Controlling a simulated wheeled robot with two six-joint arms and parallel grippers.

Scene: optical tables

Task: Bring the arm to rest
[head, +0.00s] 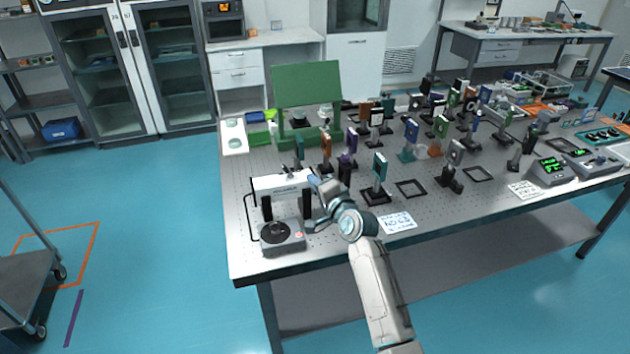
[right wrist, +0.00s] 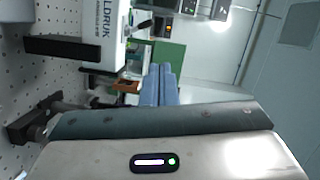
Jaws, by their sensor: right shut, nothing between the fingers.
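My right arm reaches in from the bottom of the head view over the front edge of the optical table (head: 245,225). My right gripper (head: 314,181) is close to a white device with black posts (head: 282,183) near the table's front left corner. I cannot tell if they touch. In the right wrist view the two blue-grey fingers of the gripper (right wrist: 160,84) lie together with nothing between them. The white device with dark lettering (right wrist: 103,32) stands to their left. My left gripper is not in view.
A round-topped black and grey unit (head: 282,237) sits below the white device. A printed card (head: 397,222) lies right of my wrist. Several mounted optics, including a teal one (head: 379,168), stand behind. A green panel (head: 306,85) rises at the back.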

